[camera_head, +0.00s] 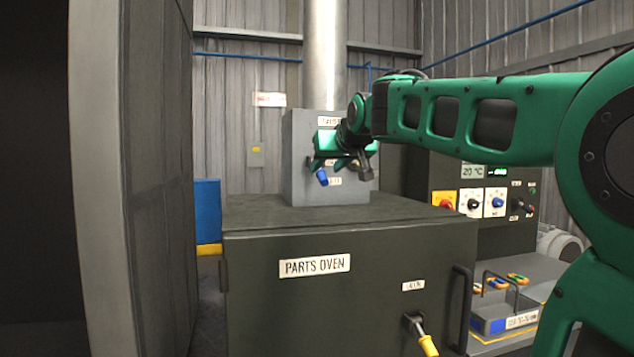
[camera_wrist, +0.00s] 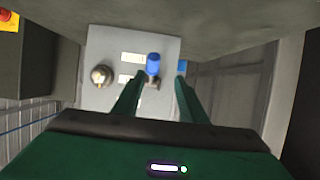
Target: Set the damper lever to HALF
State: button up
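The damper lever has a blue grip (camera_head: 322,177) and sits on the front of a grey duct box (camera_head: 300,135) on top of the oven. My gripper (camera_head: 337,163) is in front of this box, its fingers apart and nothing held. In the wrist view the blue grip (camera_wrist: 153,65) shows between the lines of my two fingertips (camera_wrist: 158,80), closer to the left finger. I cannot tell whether a finger touches it. Small pale labels (camera_wrist: 132,58) are beside the lever, too small to read; my gripper hides part of the box in the head view.
A rounded metal knob (camera_wrist: 101,76) projects from the box beside the lever. The parts oven (camera_head: 350,265) stands below, with a yellow-handled latch (camera_head: 428,345). A control panel (camera_head: 485,195) with dials is on the right. A blue box (camera_head: 207,210) stands left; a tall grey panel (camera_head: 115,180) fills the near left.

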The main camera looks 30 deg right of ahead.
aim_at(324, 175)
jog(key=x, duration=0.4)
jog(key=d+x, duration=0.1)
jog(key=x, duration=0.3)
jog(key=shift+d+f, duration=0.2)
jog(key=shift+f, duration=0.05)
jog(key=shift+w+d+f, duration=0.15)
jog(key=shift+w+f, duration=0.1)
jog(key=shift+w, duration=0.35)
grip_shut()
